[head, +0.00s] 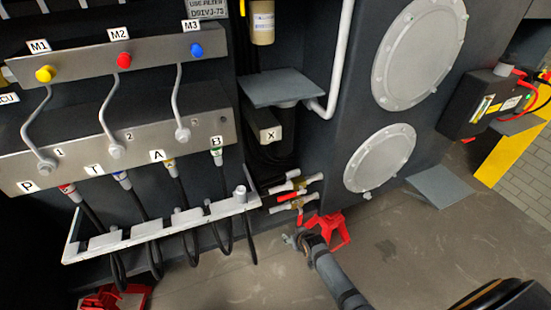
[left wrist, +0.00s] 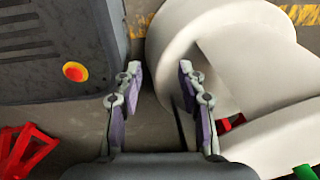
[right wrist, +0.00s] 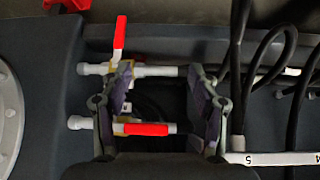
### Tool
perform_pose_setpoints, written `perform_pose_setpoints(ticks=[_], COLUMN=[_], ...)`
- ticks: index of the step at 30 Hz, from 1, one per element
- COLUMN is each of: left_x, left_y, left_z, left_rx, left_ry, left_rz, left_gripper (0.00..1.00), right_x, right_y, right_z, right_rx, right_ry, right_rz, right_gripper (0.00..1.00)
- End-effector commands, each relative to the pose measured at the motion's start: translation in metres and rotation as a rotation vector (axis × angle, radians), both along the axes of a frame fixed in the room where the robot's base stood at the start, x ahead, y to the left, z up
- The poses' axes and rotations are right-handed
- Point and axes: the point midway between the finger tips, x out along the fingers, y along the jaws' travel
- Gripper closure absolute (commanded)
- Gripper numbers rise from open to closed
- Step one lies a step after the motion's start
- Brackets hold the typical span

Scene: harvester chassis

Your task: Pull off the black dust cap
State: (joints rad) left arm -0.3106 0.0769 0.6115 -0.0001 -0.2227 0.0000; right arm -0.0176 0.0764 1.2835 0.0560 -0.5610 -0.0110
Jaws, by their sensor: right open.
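I cannot make out a black dust cap in any view. The steel manifold (head: 100,150) at the left of the head view carries ports P, T, A and B, with hoses at them. A white rack (head: 160,228) sits below, with a pale round fitting (head: 240,193) at its right end. My right gripper (head: 298,240) is low in front of the chassis. In the right wrist view it (right wrist: 160,85) is open and empty, with two valved pipes beyond its fingers. My left gripper (left wrist: 160,70) is open and empty in its wrist view and does not show in the head view.
Two valves with red handles, upper (head: 297,185) and lower (head: 295,205), stick out right of the rack. A red stand (head: 335,230) is on the floor behind my right gripper. A grey shelf (head: 283,90) juts out above a block marked X (head: 268,133). Floor at right is mostly clear.

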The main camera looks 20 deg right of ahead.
Motion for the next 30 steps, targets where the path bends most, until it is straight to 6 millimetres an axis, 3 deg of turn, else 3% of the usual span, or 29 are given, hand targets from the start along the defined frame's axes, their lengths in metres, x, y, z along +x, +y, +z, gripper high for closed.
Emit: perform_pose_setpoints(ticks=[1,3,6,9,12,15,18,23,30], left_x=[-0.003,-0.004,0.001,0.012,0.023,0.025,0.022,0.017,0.012], left_y=[0.000,0.001,0.001,0.002,0.002,0.002,0.002,0.002,0.003], left_z=[-0.006,-0.009,-0.013,-0.016,-0.016,-0.017,-0.017,-0.017,-0.019], left_rx=[0.000,0.001,0.002,0.003,0.002,0.003,0.003,0.003,0.004], left_ry=[0.005,0.005,-0.002,-0.018,-0.035,-0.039,-0.035,-0.027,-0.019], left_rz=[0.000,-0.001,-0.001,-0.001,-0.002,-0.003,-0.002,-0.002,-0.002], left_gripper=[0.60,0.60,0.60,0.60,0.60,0.60,0.60,0.60,0.60], right_x=[0.033,0.068,0.103,0.121,0.127,0.129,0.130,0.137,0.180], right_y=[0.003,0.008,0.015,0.020,0.024,0.026,0.026,0.026,0.028], right_z=[0.038,0.095,0.174,0.238,0.282,0.304,0.311,0.308,0.289], right_rx=[0.005,0.013,0.024,0.030,0.034,0.036,0.036,0.037,0.037], right_ry=[-0.072,-0.162,-0.280,-0.371,-0.434,-0.464,-0.473,-0.473,-0.471], right_rz=[0.005,0.011,0.023,0.033,0.042,0.046,0.048,0.047,0.047], right_gripper=[0.39,0.39,0.39,0.39,0.39,0.39,0.39,0.39,0.39])
